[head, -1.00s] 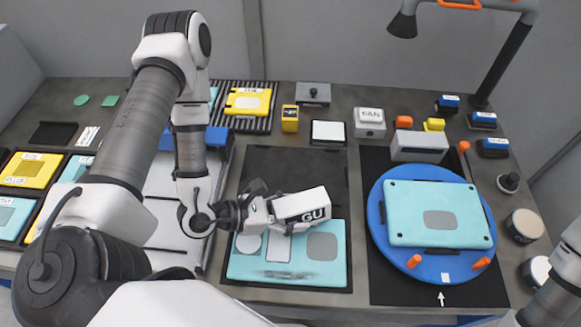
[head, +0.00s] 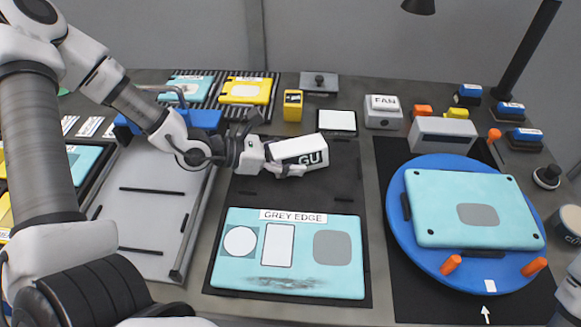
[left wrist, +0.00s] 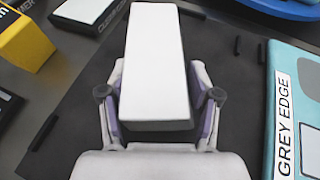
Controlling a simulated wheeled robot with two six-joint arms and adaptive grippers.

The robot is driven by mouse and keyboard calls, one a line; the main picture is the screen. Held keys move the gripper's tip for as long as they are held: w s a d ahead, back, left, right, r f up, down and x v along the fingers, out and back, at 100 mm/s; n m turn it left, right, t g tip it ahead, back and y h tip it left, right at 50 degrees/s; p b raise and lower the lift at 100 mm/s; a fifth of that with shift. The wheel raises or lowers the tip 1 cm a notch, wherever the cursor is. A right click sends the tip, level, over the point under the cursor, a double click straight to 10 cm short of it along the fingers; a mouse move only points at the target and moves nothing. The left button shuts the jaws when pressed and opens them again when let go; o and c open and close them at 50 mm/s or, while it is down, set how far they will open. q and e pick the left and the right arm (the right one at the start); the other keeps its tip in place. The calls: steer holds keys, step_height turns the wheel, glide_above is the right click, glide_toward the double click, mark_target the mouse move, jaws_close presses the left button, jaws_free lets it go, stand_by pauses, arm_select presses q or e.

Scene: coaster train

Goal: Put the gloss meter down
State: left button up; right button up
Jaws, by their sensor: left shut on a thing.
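The gloss meter (head: 306,152) is a white box with a dark end lettered "GU". My left gripper (head: 285,158) is shut on it, over the dark mat behind the teal panel marked "GREY EDGE" (head: 325,282). In the left wrist view the gloss meter (left wrist: 155,65) lies between the two fingers (left wrist: 159,105), its plain white face towards the camera. I cannot tell whether its underside touches the mat.
A teal panel (head: 440,190) lies on the blue turntable (head: 398,225) at right. Behind the dark mat (head: 345,190) stand a yellow box (head: 293,105), a white-topped pad (head: 337,120) and the FAN box (head: 383,112). A grey rack (head: 150,215) lies to the left.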

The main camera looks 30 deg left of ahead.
arm_select(q)
steer(key=shift+w+f, duration=0.15)
steer(key=shift+f, duration=0.4)
steer(key=o, duration=1.6)
arm_select(e)
steer(key=shift+f, duration=0.4)
